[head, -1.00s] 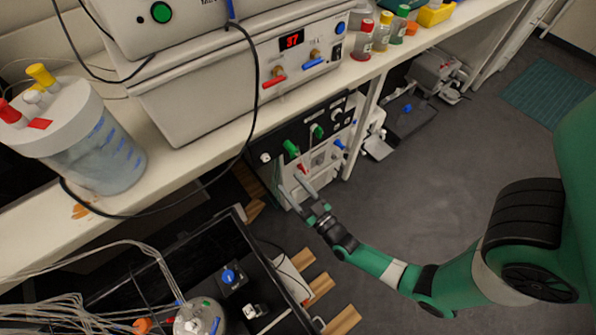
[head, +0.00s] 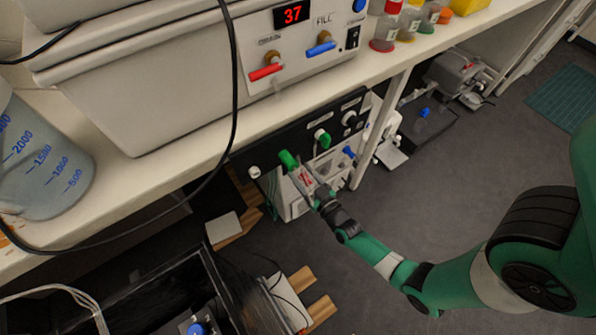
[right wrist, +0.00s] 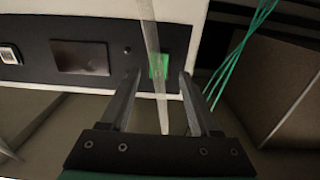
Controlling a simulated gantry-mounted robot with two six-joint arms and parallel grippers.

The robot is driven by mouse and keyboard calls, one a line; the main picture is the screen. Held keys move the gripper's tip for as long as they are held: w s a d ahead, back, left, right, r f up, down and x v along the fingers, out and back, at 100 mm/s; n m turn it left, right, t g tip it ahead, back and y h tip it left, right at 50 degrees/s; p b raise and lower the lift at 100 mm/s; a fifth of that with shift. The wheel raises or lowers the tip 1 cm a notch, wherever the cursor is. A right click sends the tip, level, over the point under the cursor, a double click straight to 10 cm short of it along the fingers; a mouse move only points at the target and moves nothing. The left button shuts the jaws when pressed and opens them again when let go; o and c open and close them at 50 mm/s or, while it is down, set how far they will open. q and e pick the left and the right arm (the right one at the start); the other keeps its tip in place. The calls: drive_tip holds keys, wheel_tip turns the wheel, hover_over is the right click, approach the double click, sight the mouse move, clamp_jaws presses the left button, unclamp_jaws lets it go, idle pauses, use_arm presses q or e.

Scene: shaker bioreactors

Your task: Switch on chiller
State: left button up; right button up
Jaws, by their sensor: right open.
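The chiller appears to be the unit under the bench, with a black upper panel (head: 330,127) carrying green and blue valve handles and a pale lower body (head: 284,206). My right gripper (head: 303,178) is in front of it, reaching in from the right. In the right wrist view, the open fingers (right wrist: 159,78) point at a black panel strip (right wrist: 28,72) with a dark screen (right wrist: 80,57) and a small round button (right wrist: 127,50). A green square switch (right wrist: 158,66) shows between the fingertips, partly behind a pale hanging tube (right wrist: 151,35). Contact cannot be told. My left gripper is out of view.
Above, the bench holds a water bath (head: 150,95) reading 37 and several bottles (head: 388,30). A black cable (head: 233,80) hangs over the bench edge. Green lines (right wrist: 238,50) run right of the fingers. An open black box (head: 180,285) stands lower left.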

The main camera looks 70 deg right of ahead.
drive_tip(key=shift+x, duration=1.2)
drive_tip(key=shift+c, duration=0.8)
drive_tip(key=shift+d, duration=0.15)
clamp_jaws()
